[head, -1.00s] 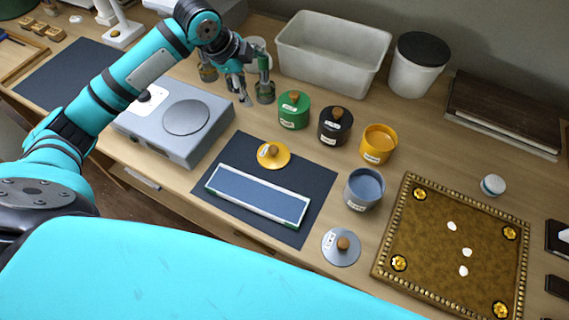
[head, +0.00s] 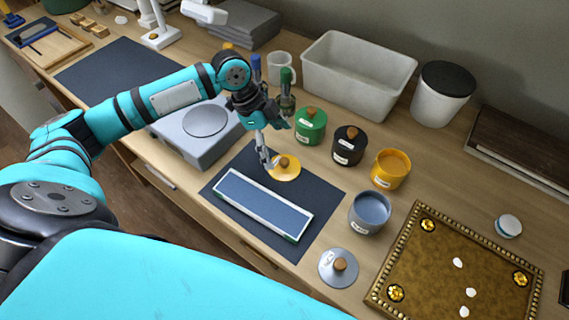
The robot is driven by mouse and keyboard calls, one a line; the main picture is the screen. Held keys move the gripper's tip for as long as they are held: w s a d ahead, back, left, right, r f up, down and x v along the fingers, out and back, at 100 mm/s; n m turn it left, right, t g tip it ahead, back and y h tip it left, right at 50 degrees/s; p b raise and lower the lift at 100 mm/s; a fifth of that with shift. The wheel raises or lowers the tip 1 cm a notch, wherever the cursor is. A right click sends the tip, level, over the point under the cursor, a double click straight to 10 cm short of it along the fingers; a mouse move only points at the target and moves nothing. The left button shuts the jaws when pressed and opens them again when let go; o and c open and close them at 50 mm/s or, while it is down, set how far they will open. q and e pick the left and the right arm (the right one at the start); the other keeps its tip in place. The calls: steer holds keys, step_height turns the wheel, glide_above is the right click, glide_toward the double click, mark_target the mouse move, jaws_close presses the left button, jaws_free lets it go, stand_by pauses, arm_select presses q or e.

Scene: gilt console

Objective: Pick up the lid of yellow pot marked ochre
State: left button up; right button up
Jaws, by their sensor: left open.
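The yellow lid (head: 291,173) lies flat on the dark mat (head: 328,188), its wooden knob (head: 284,162) facing up. The yellow pot (head: 391,169) stands open to the right of it, with yellow contents and a white label too small to read. My left gripper (head: 272,157) is open, its fingers pointing down just at the left side of the lid's knob. It hides part of the lid's left side. I cannot tell whether a finger touches the knob. My right gripper is not in view.
A framed blue panel (head: 262,205) lies on the mat close in front of the lid. A lidded green pot (head: 310,126), a lidded black pot (head: 348,146) and an open grey-blue pot (head: 369,212) stand nearby. A grey lid (head: 338,267) lies at the front. A grey scale (head: 190,150) stands left.

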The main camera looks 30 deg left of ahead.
mark_target(284, 161)
arm_select(q)
steer(key=shift+s+p+x, duration=0.15)
steer(key=shift+p+x, duration=0.2)
steer(key=shift+x, duration=1.25)
steer(key=shift+s+p+x, duration=0.15)
steer(key=shift+p+x, duration=0.2)
steer(key=shift+x, duration=1.2)
steer(key=shift+d, duration=0.15)
steer(key=shift+s, duration=0.1)
steer(key=c, duration=1.5)
